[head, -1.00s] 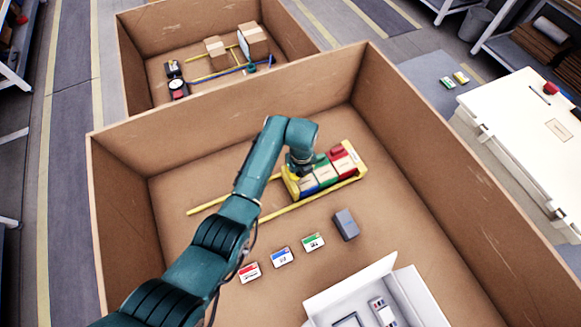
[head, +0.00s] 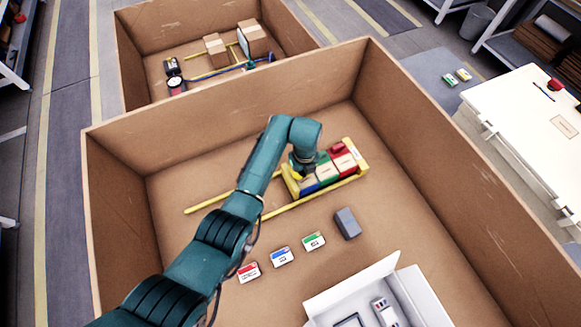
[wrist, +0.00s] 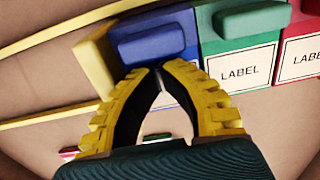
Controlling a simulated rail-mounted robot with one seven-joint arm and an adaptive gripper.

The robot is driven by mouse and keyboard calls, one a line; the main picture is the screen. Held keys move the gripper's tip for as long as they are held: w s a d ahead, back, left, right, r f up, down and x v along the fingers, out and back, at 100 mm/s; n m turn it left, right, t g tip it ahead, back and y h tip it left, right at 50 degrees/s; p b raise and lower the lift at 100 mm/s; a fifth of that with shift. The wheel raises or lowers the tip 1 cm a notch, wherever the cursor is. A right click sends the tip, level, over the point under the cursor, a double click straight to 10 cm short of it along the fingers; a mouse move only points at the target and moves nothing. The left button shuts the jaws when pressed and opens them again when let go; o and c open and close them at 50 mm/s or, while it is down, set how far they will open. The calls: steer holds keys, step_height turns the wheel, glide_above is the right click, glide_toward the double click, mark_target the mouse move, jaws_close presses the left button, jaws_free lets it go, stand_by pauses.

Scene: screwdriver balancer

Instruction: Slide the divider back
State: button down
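A yellow holder (head: 337,183) lies on the crate floor with a row of blue, green and red boxes. A yellow upright piece (wrist: 95,62), which looks like the divider, stands at the row's left end, beside the blue box (wrist: 158,47). The green box (wrist: 245,65) and red box (wrist: 302,60) are to the right, with labels on their fronts. My gripper (wrist: 156,70) has yellow ribbed fingers whose tips meet just below the blue box, right of the yellow piece. Nothing shows between them. I cannot tell whether the tips touch the box. In the head view, my wrist partly hides the row's left end.
Two yellow rails (head: 208,203) run left from the holder. Red (head: 248,272), blue (head: 282,256) and green (head: 313,241) cards and a grey block (head: 347,223) lie in front. A white open box (head: 415,292) stands front right. Cardboard crate walls (head: 455,170) enclose the area.

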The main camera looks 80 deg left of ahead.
steer(key=shift+w+a+b, duration=0.1)
steer(key=shift+w+b, duration=0.4)
steer(key=shift+w, duration=0.1)
step_height(320, 180, up, 7)
steer(key=p, duration=0.7)
steer(key=shift+r, duration=0.2)
steer(key=shift+f, duration=0.2)
